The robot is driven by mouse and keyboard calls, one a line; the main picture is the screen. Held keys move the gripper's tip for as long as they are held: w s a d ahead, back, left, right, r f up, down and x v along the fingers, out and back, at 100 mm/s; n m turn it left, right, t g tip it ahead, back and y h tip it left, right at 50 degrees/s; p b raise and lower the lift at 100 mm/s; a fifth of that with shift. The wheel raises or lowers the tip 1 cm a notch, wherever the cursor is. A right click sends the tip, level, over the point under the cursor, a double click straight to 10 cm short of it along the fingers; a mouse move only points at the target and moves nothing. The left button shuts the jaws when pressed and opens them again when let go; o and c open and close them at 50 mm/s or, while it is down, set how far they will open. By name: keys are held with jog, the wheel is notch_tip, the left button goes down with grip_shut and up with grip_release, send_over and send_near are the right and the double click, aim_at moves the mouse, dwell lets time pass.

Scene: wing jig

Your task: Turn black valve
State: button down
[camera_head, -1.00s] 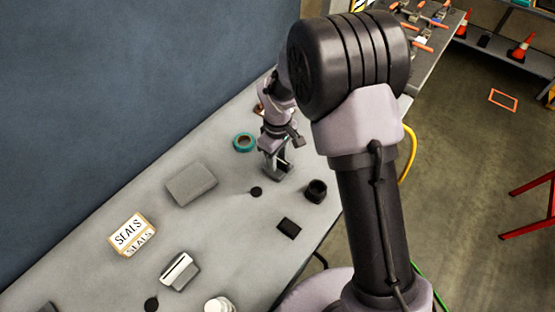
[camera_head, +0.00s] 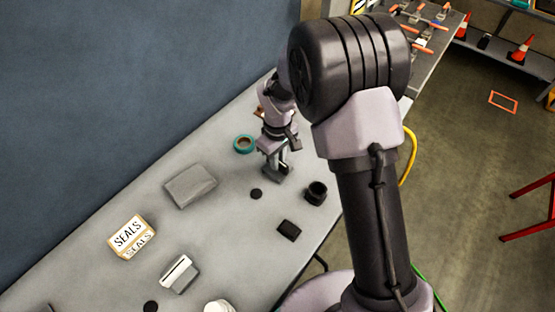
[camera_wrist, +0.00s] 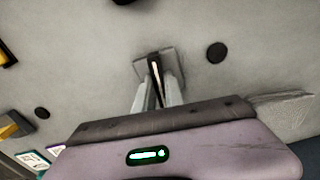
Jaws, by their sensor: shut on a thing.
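The black valve shows in the wrist view as a dark upright handle (camera_wrist: 155,66) with a pale streak, on a square grey base (camera_wrist: 176,62). In the head view its grey base (camera_head: 279,176) stands on the grey bench, and the handle is mostly hidden by my gripper. My gripper (camera_head: 278,165) is over the base, pointing down. In the wrist view its two pale fingers (camera_wrist: 158,88) stand on either side of the dark handle, shut on it. The exact contact at the fingertips is too small to tell.
A teal tape roll (camera_head: 236,149), a grey box (camera_head: 190,187), a black disc (camera_head: 256,194) and a dark cup (camera_head: 317,197) are near the valve. A dark block (camera_head: 289,231) and a SEALS box (camera_head: 128,239) lie nearer. A blue wall (camera_head: 120,90) borders the bench.

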jog(key=m+b, duration=0.1)
jog(key=m, duration=0.7)
jog(key=shift+b, duration=0.4)
jog(key=m+b, duration=0.1)
jog(key=m, duration=0.3)
jog(key=shift+m+b, duration=0.7)
jog(key=shift+m, duration=1.5)
jog(key=c, duration=1.4)
grip_release()
jog(key=shift+c, duration=0.2)
notch_tip(320, 180, up, 18)
jog(key=p, duration=0.5)
jog(key=shift+f, duration=0.25)
